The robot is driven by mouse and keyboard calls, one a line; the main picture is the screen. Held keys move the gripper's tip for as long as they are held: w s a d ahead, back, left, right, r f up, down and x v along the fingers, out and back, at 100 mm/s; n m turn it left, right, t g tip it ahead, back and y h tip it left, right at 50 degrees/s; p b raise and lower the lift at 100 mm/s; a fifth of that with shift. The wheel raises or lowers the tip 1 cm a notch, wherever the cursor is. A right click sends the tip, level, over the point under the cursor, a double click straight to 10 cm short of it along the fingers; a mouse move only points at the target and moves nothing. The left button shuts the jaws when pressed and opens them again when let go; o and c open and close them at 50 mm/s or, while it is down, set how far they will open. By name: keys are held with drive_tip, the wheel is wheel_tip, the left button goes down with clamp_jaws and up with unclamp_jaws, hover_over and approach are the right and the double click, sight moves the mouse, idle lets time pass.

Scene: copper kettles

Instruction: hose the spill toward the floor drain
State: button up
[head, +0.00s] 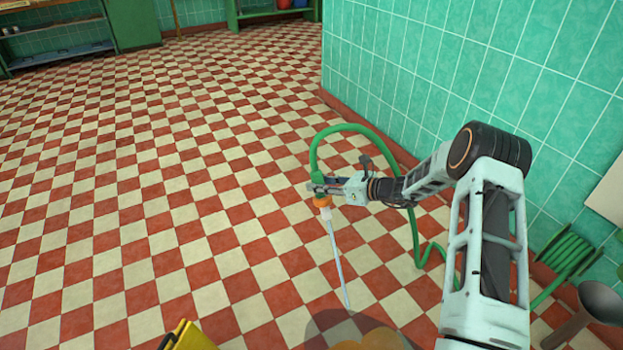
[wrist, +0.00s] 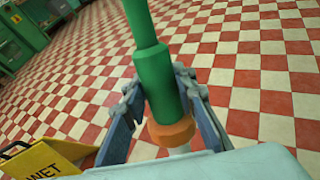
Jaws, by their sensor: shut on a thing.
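My gripper (head: 324,187) is shut on the green hose nozzle (wrist: 158,85), with one finger on each side of it. The nozzle has an orange collar (head: 323,202), which also shows in the wrist view (wrist: 171,132). A thin pale stream of water (head: 336,257) runs down from it to the bottom edge of the head view. There it meets a dark brownish spill (head: 350,325) with orange-tan patches, partly cut off by the frame. The green hose (head: 352,127) arches up from the nozzle and runs back along the wall. The floor drain is not in view.
A yellow wet-floor sign (head: 188,338) stands left of the spill and shows in the wrist view (wrist: 45,158). A hose reel (head: 568,252) and a dark ladle-like object (head: 598,303) are at right. The tiled wall (head: 450,60) bounds the right; checkered floor is clear at left.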

drive_tip(key=s+d+p, duration=0.2)
drive_tip(key=s+d, duration=0.3)
drive_tip(key=s+a+p, duration=0.4)
drive_tip(key=s+a, duration=1.3)
drive_tip(key=s+d, duration=0.7)
drive_tip(key=d, duration=0.1)
drive_tip(key=w+d+b, duration=0.2)
drive_tip(key=w+d, duration=1.4)
drive_tip(key=shift+w+d+b, duration=0.3)
drive_tip(key=shift+w+b, duration=0.05)
drive_tip(key=shift+w, duration=0.05)
idle(1.2)
drive_tip(key=shift+r, duration=0.15)
